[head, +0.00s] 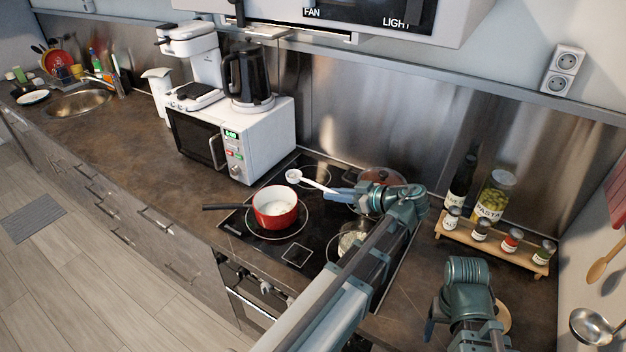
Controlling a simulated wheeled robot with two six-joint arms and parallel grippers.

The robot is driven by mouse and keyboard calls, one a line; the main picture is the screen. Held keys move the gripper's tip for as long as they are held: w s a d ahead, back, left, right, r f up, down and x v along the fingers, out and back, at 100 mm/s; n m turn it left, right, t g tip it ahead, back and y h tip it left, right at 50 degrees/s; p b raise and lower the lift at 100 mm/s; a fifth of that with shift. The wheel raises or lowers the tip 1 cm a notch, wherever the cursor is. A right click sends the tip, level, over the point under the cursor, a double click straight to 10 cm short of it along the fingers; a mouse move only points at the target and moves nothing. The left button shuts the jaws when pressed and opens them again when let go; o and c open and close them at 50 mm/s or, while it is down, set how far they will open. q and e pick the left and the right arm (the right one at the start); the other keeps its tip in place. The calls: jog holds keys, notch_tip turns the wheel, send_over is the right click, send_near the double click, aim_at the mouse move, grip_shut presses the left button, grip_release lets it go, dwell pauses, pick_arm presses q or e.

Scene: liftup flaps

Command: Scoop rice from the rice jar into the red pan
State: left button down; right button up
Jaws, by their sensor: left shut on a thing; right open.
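The red pan (275,216) stands on the stove with its dark handle pointing left; its inside looks pale, and I cannot tell whether rice lies in it. My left gripper (338,192) is shut on the handle of a white scoop (294,175). The scoop's round head is up and to the right of the pan, apart from its rim; its contents are too small to tell. A glass jar with pale contents, likely the rice jar (350,241), stands at the stove's right, partly hidden by my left arm. My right gripper (431,328) is open and empty over the right counter.
A white microwave (245,140) with a black kettle (247,78) on top stands left of the stove. Behind my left gripper is a lidded pot (379,175). A wooden spice rack (490,243) stands at the right. The left counter is mostly clear.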

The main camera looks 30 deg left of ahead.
aim_at(311, 182)
pick_arm(q)
jog(key=shift+n+g, duration=0.4)
jog(key=shift+g, duration=0.1)
jog(key=a, duration=0.7)
jog(key=shift+w+a+r+p, duration=0.25)
jog(key=shift+r+p, duration=0.05)
jog(key=shift+r, duration=0.05)
jog(key=shift+r, duration=0.1)
